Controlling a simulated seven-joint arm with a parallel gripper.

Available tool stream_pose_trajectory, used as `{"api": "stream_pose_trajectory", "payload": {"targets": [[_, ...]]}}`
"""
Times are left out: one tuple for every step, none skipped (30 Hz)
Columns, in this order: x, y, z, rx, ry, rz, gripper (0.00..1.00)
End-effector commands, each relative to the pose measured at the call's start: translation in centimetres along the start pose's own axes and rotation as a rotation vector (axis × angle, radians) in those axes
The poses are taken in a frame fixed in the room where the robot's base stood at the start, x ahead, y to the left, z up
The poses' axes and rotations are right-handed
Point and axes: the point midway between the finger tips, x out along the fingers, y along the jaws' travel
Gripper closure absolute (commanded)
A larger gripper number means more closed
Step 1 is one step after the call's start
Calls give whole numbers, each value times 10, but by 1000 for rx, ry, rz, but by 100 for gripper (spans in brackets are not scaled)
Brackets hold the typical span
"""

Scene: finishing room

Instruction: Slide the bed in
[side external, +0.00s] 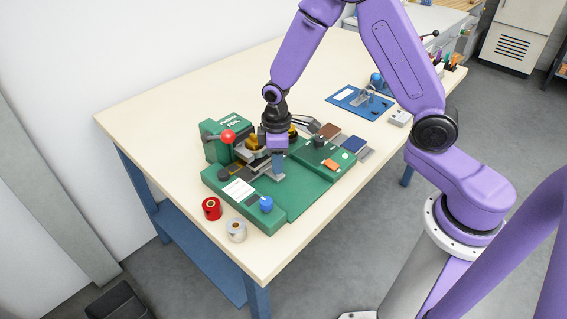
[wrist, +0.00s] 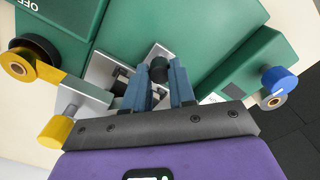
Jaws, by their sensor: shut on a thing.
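The machine is a green foil press (side external: 222,140) with a flat green base (side external: 300,195). The bed appears to be the small silver plate (side external: 268,177) low in front of the press head. Silver metal also shows around the fingers in the wrist view (wrist: 103,70). My gripper (side external: 278,174) reaches down over the bed. In the wrist view, its blue-grey fingers (wrist: 160,76) are shut on a small black knob (wrist: 158,68). The fingers hide the knob's lower part, and its joint with the bed is not clear.
A red-balled lever (side external: 228,136) stands left of my gripper. A blue knob (side external: 266,205) sits at the base's front. A blue board (side external: 358,103) lies farther back.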

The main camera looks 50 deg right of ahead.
Motion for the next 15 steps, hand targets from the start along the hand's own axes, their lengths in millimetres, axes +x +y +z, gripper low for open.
{"api": "stream_pose_trajectory", "payload": {"targets": [[0, 4, -4, 1, 2, 1, 100], [0, 5, -5, 0, 2, 1, 100], [0, 6, -7, 0, 3, 1, 100], [0, 7, -8, 0, 3, 1, 100], [0, 8, -8, 0, 4, 2, 100], [0, 8, -8, 0, 5, 2, 100], [0, 8, -8, 0, 6, 3, 100], [-1, 8, -9, 0, 6, 3, 100], [-1, 9, -9, 0, 8, 4, 100], [-1, 9, -9, 0, 8, 4, 100], [-1, 9, -9, 0, 9, 5, 100], [-1, 9, -10, 0, 10, 6, 100], [-1, 10, -10, 0, 11, 6, 69], [-1, 10, -9, 1, 10, 6, 59], [-1, 9, -9, 1, 9, 5, 50]]}}
